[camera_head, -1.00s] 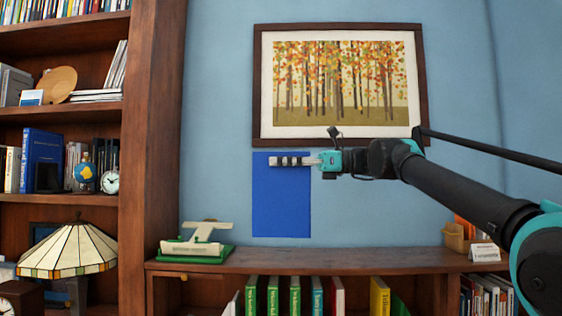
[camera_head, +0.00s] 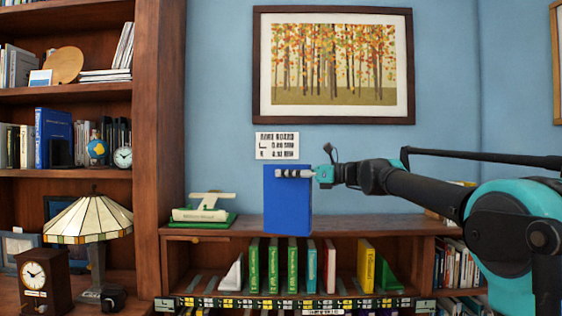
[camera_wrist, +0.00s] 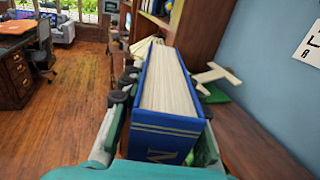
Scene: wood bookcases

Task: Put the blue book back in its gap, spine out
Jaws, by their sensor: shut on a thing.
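The blue book (camera_head: 287,205) is upright in my gripper (camera_head: 295,174), which is shut across its upper part. A cover faces the head camera, with a narrow side face at the left. In the wrist view, the book (camera_wrist: 160,128) shows its pale page block on top and a gold-banded, lettered face nearest my wrist. My fingers (camera_wrist: 165,92) press its two sides. Its lower end overlaps the low bookcase's top board (camera_head: 365,226); I cannot tell if they touch. In that bookcase, an open space (camera_head: 347,262) lies between a red book (camera_head: 330,266) and a yellow book (camera_head: 366,266).
Several green books (camera_head: 273,266) stand left of the red one. A white-and-green object (camera_head: 203,213) sits on the top board's left end. A tall bookcase (camera_head: 172,120) rises at the left, with a lamp (camera_head: 88,218) beside it. A framed picture (camera_head: 333,65) hangs behind.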

